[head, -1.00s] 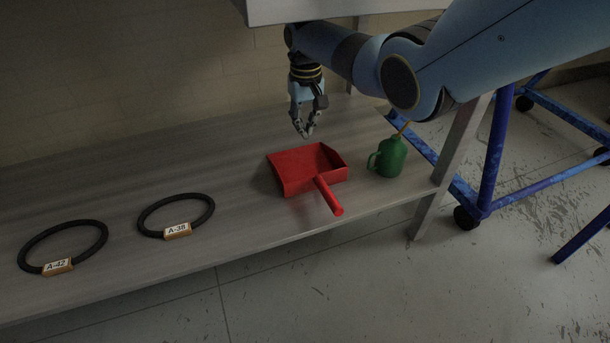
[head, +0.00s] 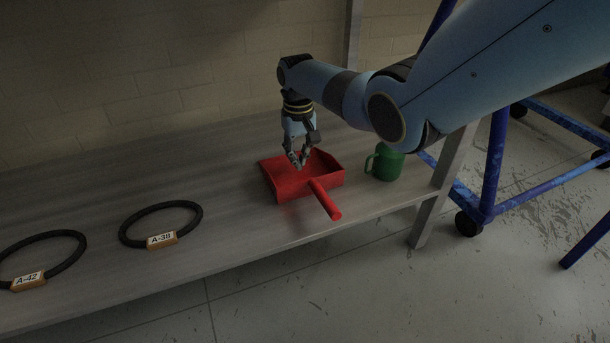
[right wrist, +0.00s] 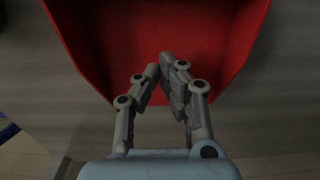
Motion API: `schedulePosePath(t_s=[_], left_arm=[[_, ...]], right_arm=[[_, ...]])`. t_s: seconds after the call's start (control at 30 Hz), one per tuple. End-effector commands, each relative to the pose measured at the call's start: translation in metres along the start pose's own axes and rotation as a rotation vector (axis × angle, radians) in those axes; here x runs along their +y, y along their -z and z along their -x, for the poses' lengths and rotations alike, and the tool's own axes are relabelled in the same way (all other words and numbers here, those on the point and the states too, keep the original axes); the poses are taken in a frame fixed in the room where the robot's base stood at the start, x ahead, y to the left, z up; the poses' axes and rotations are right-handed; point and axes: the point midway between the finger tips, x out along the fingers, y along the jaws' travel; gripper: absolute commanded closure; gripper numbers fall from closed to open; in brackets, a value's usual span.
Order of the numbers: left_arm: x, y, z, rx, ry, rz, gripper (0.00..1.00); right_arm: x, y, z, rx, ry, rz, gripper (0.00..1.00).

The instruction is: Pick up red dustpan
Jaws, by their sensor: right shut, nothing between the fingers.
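The red dustpan (head: 291,184) lies on the grey shelf, its handle pointing to the front right. My right gripper (head: 299,164) points down over the pan part, with its fingers shut and empty. In the right wrist view, the fingertips (right wrist: 163,68) come together in front of the dustpan's red pan (right wrist: 150,35). I cannot tell whether the tips touch the pan. The handle is out of sight in that view. My left gripper is not in view.
A green can (head: 385,164) with a handle stands just right of the dustpan. Two black rings, tagged A-38 (head: 161,241) and A-42 (head: 28,281), lie on the shelf (head: 225,230) to the left. A brick wall is behind, and blue wheeled frames (head: 497,160) stand at the right.

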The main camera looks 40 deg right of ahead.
Motion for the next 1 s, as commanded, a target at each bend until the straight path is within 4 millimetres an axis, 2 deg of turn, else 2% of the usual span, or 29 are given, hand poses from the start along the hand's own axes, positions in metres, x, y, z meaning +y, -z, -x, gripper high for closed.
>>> schedulePosePath(t_s=[0.03, 0.1, 0.17, 0.43, 1.0], left_arm=[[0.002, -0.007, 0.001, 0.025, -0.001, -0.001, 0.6], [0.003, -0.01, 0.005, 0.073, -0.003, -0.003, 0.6], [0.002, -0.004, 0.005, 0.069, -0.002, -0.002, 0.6], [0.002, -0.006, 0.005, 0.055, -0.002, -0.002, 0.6], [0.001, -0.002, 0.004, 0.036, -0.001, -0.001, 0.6]], right_arm=[[0.0, -0.001, -0.01, -0.004, -0.001, 0.0, 1.0], [0.001, -0.001, -0.017, -0.004, -0.001, 0.0, 1.0], [0.001, -0.011, -0.012, -0.001, -0.001, 0.001, 1.0], [0.0, -0.036, -0.011, 0.0, 0.0, 0.001, 1.0], [0.0, -0.043, -0.009, 0.001, 0.0, 0.0, 1.0]])
